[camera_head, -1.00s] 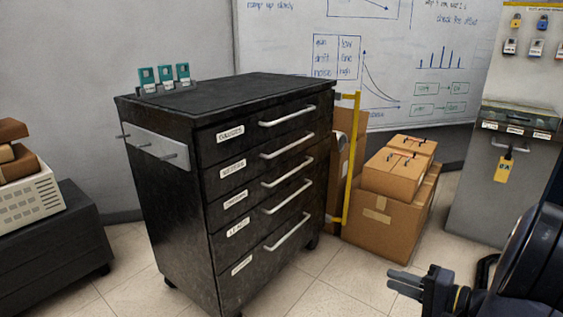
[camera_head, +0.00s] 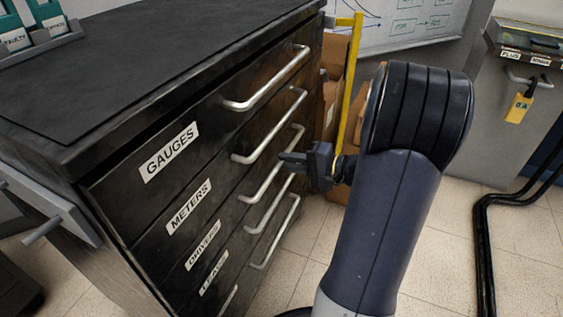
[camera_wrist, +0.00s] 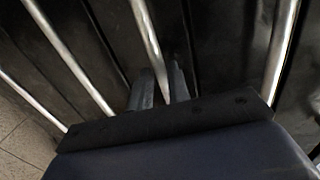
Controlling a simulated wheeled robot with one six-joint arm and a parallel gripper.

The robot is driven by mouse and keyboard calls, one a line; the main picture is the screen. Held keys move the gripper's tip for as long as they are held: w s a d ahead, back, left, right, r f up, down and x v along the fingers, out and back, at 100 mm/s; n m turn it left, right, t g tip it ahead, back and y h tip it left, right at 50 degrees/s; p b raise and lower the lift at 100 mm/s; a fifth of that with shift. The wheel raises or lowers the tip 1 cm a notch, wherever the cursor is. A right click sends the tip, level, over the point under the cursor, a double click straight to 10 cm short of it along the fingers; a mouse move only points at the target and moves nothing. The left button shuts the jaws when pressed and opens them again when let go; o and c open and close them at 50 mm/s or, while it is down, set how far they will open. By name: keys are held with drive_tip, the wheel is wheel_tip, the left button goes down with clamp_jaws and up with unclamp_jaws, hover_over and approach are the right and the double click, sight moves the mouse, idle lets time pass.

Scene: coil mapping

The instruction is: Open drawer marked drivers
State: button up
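The black cabinet's drawer front labelled DRIVERS (camera_head: 203,245) is third from the top, and it looks flush with its neighbours. Its metal bar handle (camera_head: 258,185) runs along the front. My gripper (camera_head: 292,160) is at the far part of this handle. In the wrist view the handle (camera_wrist: 145,25) passes between the two close-set fingers (camera_wrist: 160,90), which look shut on it. The fingers hide part of the bar. Contact is too dark to make out fully.
Drawers labelled GAUGES (camera_head: 169,152) and METERS (camera_head: 188,207) are above, and LEADS (camera_head: 214,273) is below, each with a bar handle close by. A yellow post (camera_head: 348,80) and boxes stand behind the arm. Black cables (camera_head: 484,240) lie on the floor at right.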

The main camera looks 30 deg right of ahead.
drive_tip(key=shift+x, duration=1.25)
clamp_jaws()
